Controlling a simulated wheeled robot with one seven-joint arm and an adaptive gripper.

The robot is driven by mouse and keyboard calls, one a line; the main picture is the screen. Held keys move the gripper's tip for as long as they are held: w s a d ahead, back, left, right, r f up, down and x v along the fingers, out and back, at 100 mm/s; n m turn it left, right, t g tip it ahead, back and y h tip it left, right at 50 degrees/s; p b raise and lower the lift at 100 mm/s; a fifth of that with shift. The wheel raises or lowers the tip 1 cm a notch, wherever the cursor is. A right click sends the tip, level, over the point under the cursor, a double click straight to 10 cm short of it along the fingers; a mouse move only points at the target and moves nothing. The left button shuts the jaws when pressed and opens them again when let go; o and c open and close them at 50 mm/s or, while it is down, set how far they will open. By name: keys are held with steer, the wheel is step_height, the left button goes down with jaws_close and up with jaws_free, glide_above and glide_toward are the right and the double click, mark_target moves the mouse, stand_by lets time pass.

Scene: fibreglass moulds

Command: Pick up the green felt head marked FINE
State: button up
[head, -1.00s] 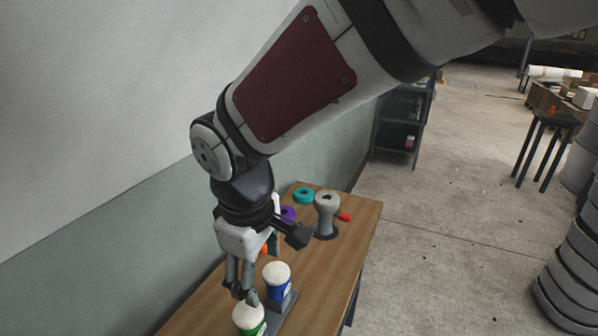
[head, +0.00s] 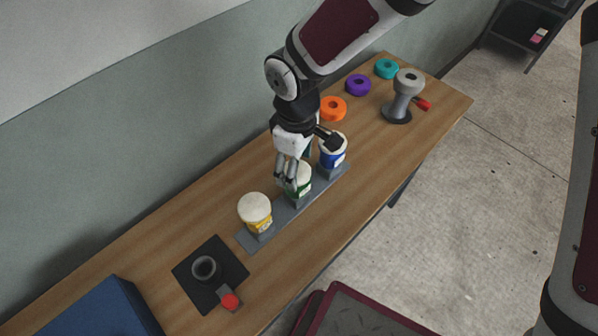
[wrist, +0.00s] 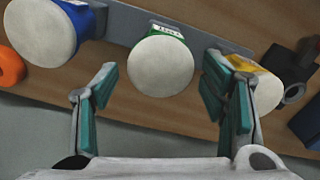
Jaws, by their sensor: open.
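The green felt head (head: 299,181) stands in the middle of a grey rack (head: 283,213), between a blue head (head: 333,152) and a yellow one (head: 256,212). Each has a pale round felt top. In the wrist view the green head (wrist: 161,66) shows its pale top, with a green band and a white label behind it; the lettering is too small to read. My gripper (head: 288,182) is open beside the green head. In the wrist view my gripper's fingers (wrist: 161,93) are spread to either side, with the head beyond and between them, not gripped.
The blue head (wrist: 42,27) and yellow head (wrist: 256,86) flank the fingers closely. Orange (head: 333,108), purple (head: 358,85) and teal (head: 387,68) rings and a grey stand (head: 403,97) are behind. A black plate (head: 192,262) and blue box (head: 88,312) lie nearer.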

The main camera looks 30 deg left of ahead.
steer(key=shift+f+p, duration=0.45)
steer(key=shift+f, duration=2.7)
steer(key=c, duration=1.3)
